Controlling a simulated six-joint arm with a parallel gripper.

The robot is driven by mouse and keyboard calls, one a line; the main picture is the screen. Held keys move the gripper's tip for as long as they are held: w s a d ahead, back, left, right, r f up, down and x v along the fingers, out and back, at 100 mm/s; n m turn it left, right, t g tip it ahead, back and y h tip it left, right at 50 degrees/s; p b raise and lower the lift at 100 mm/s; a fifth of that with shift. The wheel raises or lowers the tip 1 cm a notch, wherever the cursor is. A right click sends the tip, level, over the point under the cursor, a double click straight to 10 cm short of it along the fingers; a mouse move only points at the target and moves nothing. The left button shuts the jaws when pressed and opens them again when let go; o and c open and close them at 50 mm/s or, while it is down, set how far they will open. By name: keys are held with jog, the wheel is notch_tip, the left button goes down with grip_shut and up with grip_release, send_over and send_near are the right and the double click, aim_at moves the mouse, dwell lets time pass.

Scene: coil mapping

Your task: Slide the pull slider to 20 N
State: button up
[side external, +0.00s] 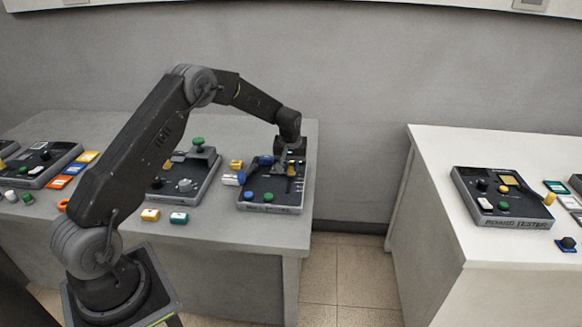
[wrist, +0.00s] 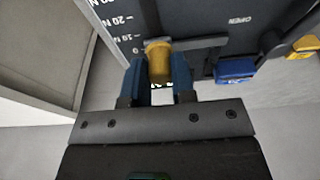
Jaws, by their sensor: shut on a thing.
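The slider's yellow knob (wrist: 158,62) sits between the two blue fingers of my gripper (wrist: 159,78) in the wrist view. The fingers are shut on it. The knob is at the lower end of a dark slot (wrist: 150,18), close to the 0 mark of a white scale (wrist: 123,22) with 10, 20 and 30 marks further up. In the side view my gripper (side external: 289,160) is over the far right part of a dark control panel (side external: 270,200) and mostly hides the knob.
A blue block (wrist: 235,68) and a yellow block (wrist: 306,44) lie at the panel's edge in the wrist view. Another panel with a green knob (side external: 198,142) stands to the left. A separate white table (side external: 480,250) with another panel stands at right, across a floor gap.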

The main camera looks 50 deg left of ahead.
aim_at(290, 181)
jog(key=shift+s+d, duration=1.35)
dwell(0.8)
jog(key=o, duration=0.7)
jog(key=shift+r, duration=0.1)
notch_tip(290, 181, up, 7)
dwell(0.6)
